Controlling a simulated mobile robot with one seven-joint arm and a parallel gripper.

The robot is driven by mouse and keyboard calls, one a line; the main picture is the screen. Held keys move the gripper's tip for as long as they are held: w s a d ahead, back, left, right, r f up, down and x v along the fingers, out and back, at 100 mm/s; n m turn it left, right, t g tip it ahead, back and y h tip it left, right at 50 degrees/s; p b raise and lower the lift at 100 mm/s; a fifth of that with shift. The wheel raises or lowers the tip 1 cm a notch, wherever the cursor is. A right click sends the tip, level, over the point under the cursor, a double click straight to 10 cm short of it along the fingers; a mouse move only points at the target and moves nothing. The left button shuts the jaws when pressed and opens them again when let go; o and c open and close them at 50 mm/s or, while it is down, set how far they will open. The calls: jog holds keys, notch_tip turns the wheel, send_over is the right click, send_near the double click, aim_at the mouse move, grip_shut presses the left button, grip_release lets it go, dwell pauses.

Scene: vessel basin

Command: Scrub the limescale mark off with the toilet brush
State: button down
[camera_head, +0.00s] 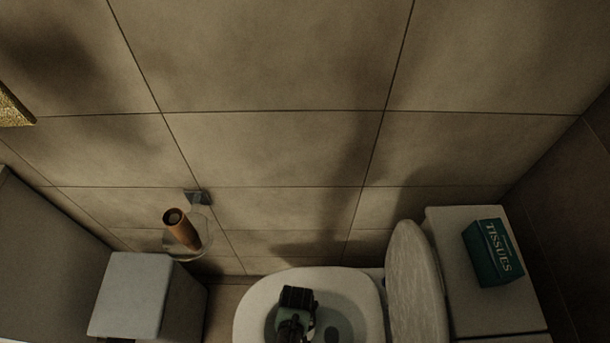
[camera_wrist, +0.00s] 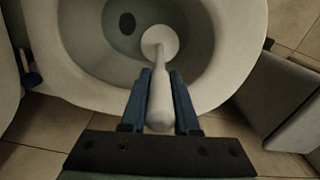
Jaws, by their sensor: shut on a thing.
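A white toilet brush (camera_wrist: 160,95) is between the blue fingers of my gripper (camera_wrist: 158,76), which is shut on its handle. Its pale round head (camera_wrist: 160,42) is over the inside of the toilet bowl (camera_wrist: 85,60); I cannot tell whether it touches the surface. A dark oval spot (camera_wrist: 127,23) lies in the bowl, up and left of the head. I cannot tell whether it is the drain or the mark; no other mark stands out. In the head view my gripper (camera_head: 297,318) is over the toilet bowl (camera_head: 262,290) and hides the brush.
The raised toilet lid (camera_head: 414,275) stands right of the bowl. A teal tissue box (camera_head: 492,253) sits on the cistern (camera_head: 455,225). A grey box-like bin (camera_head: 140,290) stands to the left. A brown cylinder (camera_head: 186,232) sits in a glass wall holder (camera_head: 198,245).

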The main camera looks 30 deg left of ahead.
jog(key=shift+s+a, duration=0.2)
jog(key=shift+a, duration=0.05)
jog(key=shift+w+d, duration=0.2)
jog(key=shift+d, duration=0.4)
jog(key=shift+w+d+r+p, duration=0.1)
jog(key=shift+w+d+p, duration=0.1)
jog(key=shift+d, duration=0.4)
jog(key=shift+w+d+p, duration=0.15)
jog(key=shift+d, duration=0.45)
notch_tip(320, 180, up, 24)
jog(key=p, duration=2.3)
